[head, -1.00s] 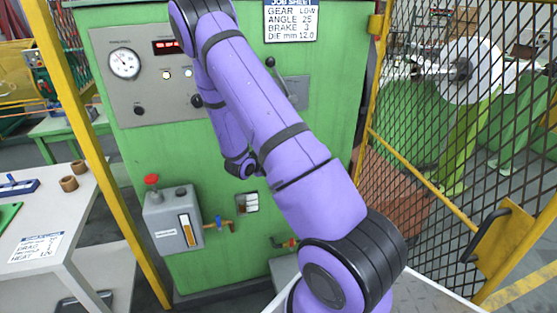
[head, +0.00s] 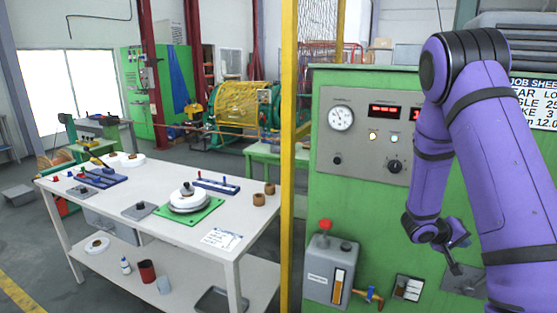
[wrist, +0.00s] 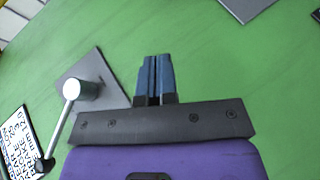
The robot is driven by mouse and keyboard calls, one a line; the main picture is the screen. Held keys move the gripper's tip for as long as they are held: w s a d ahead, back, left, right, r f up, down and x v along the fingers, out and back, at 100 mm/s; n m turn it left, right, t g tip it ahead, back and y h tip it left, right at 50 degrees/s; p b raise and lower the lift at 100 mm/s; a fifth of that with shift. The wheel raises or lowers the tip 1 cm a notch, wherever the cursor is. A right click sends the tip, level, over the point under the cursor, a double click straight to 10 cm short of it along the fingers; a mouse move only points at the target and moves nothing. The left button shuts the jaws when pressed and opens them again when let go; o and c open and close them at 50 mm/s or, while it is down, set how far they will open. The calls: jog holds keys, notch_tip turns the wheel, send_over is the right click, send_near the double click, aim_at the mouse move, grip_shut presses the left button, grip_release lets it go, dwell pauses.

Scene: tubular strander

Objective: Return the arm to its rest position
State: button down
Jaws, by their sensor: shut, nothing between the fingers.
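My purple arm stands at the right of the head view, bent at a high elbow, with its forearm hanging down. My gripper (head: 455,268) is at the forearm's lower end, in front of the green machine cabinet (head: 330,185). In the wrist view my gripper (wrist: 153,78) shows its two blue-grey fingers together, with nothing between them. Behind the fingers is the green cabinet face (wrist: 215,65). A lever with a pale round knob (wrist: 78,90) on a grey plate shows to the left of the fingers, apart from them in the picture.
The cabinet carries a gauge (head: 341,118) and a grey box with a red knob (head: 328,268). A yellow post (head: 288,160) stands left of it. A white table (head: 150,185) with a white round part on a green mat stands further left. Grey floor is open at far left.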

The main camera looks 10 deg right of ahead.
jog(key=s+a+r+m+y, duration=0.1)
jog(key=s+a+r+y, duration=0.1)
jog(key=s+a+r, duration=0.3)
jog(key=s+a+r+y, duration=0.1)
jog(key=a+r, duration=0.2)
jog(key=r, duration=0.4)
jog(key=s+a+r+m+y, duration=0.1)
jog(key=s+a+r+y, duration=0.1)
jog(key=s+a+r, duration=0.3)
jog(key=s+a+r+n+t+y, duration=0.2)
jog(key=s+a+r+y, duration=0.2)
jog(key=a, duration=0.4)
jog(key=s+a+r+n+t+y, duration=0.3)
jog(key=s+a+r+y, duration=0.1)
jog(key=s+a+r, duration=0.3)
jog(key=shift+s+a+r, duration=0.2)
jog(key=shift+s+a, duration=0.7)
jog(key=shift+s, duration=0.1)
jog(key=shift+s, duration=0.1)
